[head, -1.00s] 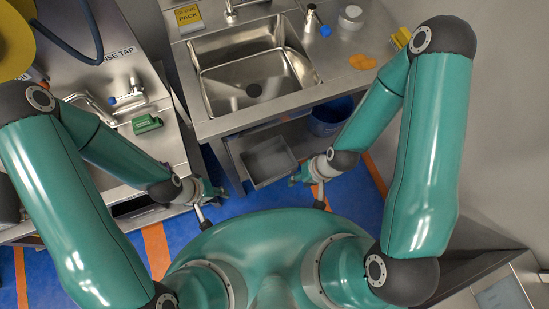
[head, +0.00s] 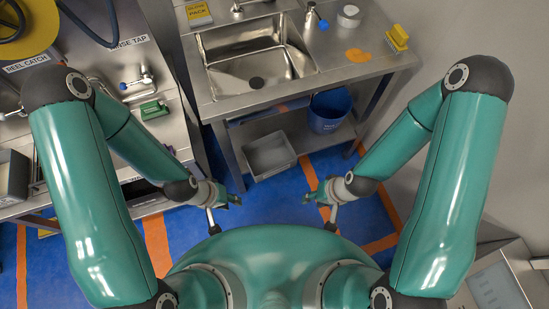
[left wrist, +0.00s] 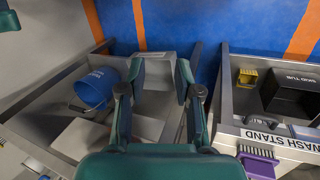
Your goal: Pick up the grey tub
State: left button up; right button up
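The grey tub (head: 268,157) is an open rectangular tub on the low shelf under the sink bench. In the left wrist view the grey tub (left wrist: 158,66) shows beyond my left gripper, between its fingers. My left gripper (head: 224,209) is left of the tub and nearer my body, apart from it. In the left wrist view my left gripper (left wrist: 159,78) is open and empty. My right gripper (head: 319,210) is to the right of the tub and nearer my body. Its fingers look spread, with nothing between them.
A blue bucket (head: 329,111) stands on the shelf right of the tub. The steel sink bench (head: 290,93) overhangs the shelf. A left bench (head: 170,137) holds a green brush (head: 154,109). A black tub (left wrist: 290,95) shows in the left wrist view. The blue floor (head: 275,205) before the tub is clear.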

pick_arm(q)
jog(key=shift+w+d+f, duration=0.1)
jog(key=shift+w, duration=0.1)
jog(key=m+y+b, duration=0.4)
jog(key=m+b, duration=1.1)
jog(key=b, duration=2.4)
send_over(277, 171)
jog(key=a, duration=0.1)
notch_tip(277, 171, down, 26)
jog(key=shift+g, duration=0.3)
notch_tip(277, 171, down, 11)
jog(key=b, duration=0.2)
jog(key=shift+f+b, duration=0.15)
jog(key=shift+b, duration=0.15)
jog(key=f, duration=0.1)
jog(key=f+b, duration=0.1)
jog(key=f, duration=0.3)
jog(key=shift+d+b, duration=0.3)
jog(key=shift+d, duration=0.1)
grip_shut()
jog(key=shift+w, duration=0.1)
